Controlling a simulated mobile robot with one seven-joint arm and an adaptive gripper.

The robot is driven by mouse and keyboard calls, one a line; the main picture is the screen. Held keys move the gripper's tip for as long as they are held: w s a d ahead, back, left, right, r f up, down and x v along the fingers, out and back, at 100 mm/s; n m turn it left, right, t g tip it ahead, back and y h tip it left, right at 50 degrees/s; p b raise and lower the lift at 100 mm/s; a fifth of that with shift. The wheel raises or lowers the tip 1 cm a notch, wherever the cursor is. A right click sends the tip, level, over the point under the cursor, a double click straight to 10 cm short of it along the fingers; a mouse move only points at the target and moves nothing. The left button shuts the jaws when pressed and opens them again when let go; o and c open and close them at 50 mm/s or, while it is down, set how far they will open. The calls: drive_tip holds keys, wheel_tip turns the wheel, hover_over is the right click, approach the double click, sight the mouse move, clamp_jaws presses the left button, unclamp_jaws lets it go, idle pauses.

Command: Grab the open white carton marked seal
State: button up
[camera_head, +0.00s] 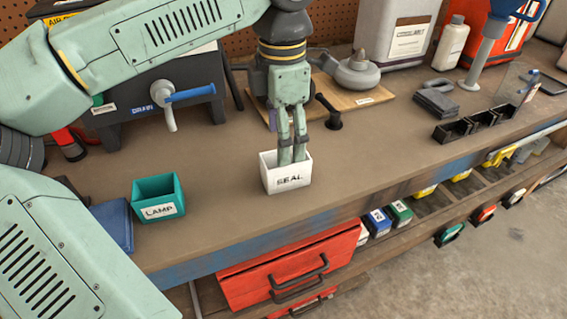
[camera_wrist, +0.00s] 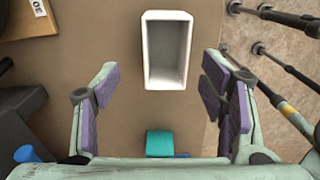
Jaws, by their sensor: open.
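The open white carton marked SEAL (camera_head: 288,181) stands upright on the brown workbench, near its front edge. In the wrist view the carton (camera_wrist: 166,83) sits at top centre, its opening facing me and its inside empty. My gripper (camera_head: 292,158) points down over the carton, and its fingertips overlap the opening in the head view. In the wrist view my gripper (camera_wrist: 159,82) is open, its purple-padded fingers spread wider than the carton, one to each side. Nothing is between them, and I see no contact. The exact height of the fingertips over the rim is hard to tell.
A teal carton marked LAMP (camera_head: 160,209) stands left, beside a blue item (camera_head: 113,225). Behind the carton are a black peg-like part (camera_head: 331,113) and a wooden board (camera_head: 350,96). Black bins (camera_head: 468,126) stand right. Bare bench surrounds the carton; red drawers (camera_head: 290,268) are below.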

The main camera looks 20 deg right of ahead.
sight(285, 169)
drive_tip(key=f, duration=0.2)
drive_tip(key=f+p, duration=0.1)
drive_tip(key=f, duration=0.3)
drive_tip(key=shift+s+d+f+p, duration=0.15)
drive_tip(key=shift+s+f+p, duration=0.05)
drive_tip(key=shift+s+p, duration=0.15)
drive_tip(key=shift+c, duration=0.2)
drive_tip(key=c, duration=1)
drive_tip(key=shift+r, duration=0.1)
